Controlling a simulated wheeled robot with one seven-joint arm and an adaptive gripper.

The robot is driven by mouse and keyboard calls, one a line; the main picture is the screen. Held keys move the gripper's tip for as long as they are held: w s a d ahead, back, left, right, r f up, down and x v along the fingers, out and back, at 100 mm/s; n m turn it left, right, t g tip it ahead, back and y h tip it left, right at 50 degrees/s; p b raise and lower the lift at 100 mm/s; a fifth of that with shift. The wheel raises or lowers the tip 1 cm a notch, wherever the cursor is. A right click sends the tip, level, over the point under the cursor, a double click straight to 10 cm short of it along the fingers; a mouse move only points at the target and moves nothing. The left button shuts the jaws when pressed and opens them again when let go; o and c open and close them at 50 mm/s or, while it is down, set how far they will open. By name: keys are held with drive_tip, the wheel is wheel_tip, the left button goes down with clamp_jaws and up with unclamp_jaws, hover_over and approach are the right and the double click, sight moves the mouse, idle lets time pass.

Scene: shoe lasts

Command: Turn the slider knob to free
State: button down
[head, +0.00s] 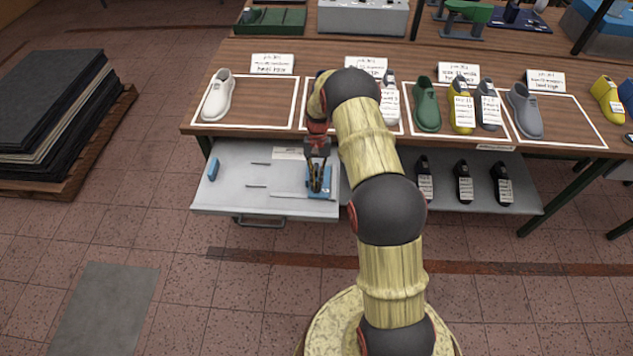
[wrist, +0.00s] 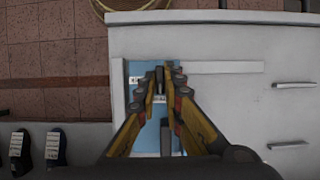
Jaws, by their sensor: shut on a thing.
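A blue slider plate (head: 326,184) lies in the right part of the open grey drawer (head: 225,165). In the wrist view the blue plate (wrist: 148,138) lies under my fingers, with small white labels on it. My gripper (head: 316,188) points down over the plate. In the wrist view my gripper (wrist: 161,74) has its fingertips closed in on a small dark slider knob (wrist: 159,76), standing between them. The fingers hide much of the knob, and the label text is too small to read.
Two thin metal pieces (head: 256,186) and a small blue block (head: 213,169) lie left in the drawer. Shoe lasts, such as a white one (head: 217,97) and a green one (head: 426,104), stand on the wooden table above. Black lasts (head: 463,183) stand on the shelf to the right.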

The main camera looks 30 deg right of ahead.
drive_tip(key=c, duration=2.1)
unclamp_jaws()
drive_tip(key=shift+o, duration=0.9)
